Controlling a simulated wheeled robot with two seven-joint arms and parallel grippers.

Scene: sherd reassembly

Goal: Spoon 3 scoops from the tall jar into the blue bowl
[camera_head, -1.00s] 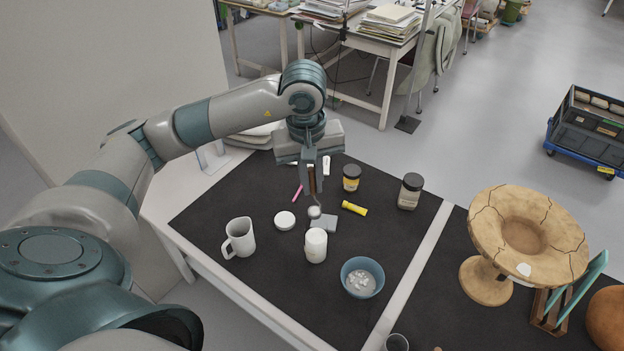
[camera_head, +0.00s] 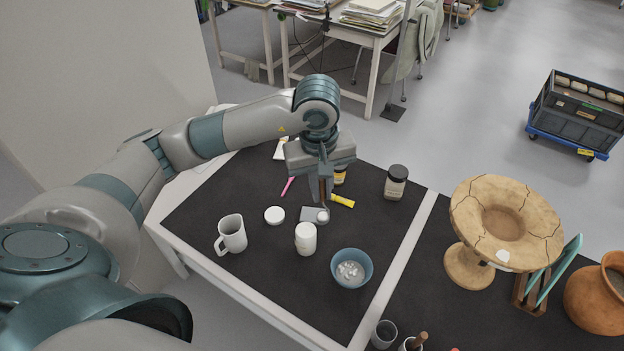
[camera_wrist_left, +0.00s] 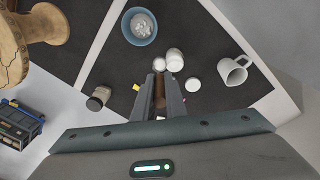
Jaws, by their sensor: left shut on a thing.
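My left gripper (camera_head: 326,198) is shut on a spoon (camera_head: 323,216) with a brown handle, pointing down; its pale round end hangs behind and right of the tall jar. Whether that end carries a load I cannot tell. The tall white jar (camera_head: 305,240) stands upright; its inside is hard to make out. The blue bowl (camera_head: 361,280) stands at the front right of the jar with whitish lumps in it. In the left wrist view the spoon (camera_wrist_left: 159,92) sits between the fingers, near the jar (camera_wrist_left: 175,64), with the bowl (camera_wrist_left: 150,38) beyond. My right gripper is not in view.
A white mug (camera_head: 232,236) and white lid (camera_head: 274,215) lie left of the jar. A dark-lidded jar (camera_head: 396,184) stands right. A cracked clay vessel (camera_head: 505,215) stands on the right mat.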

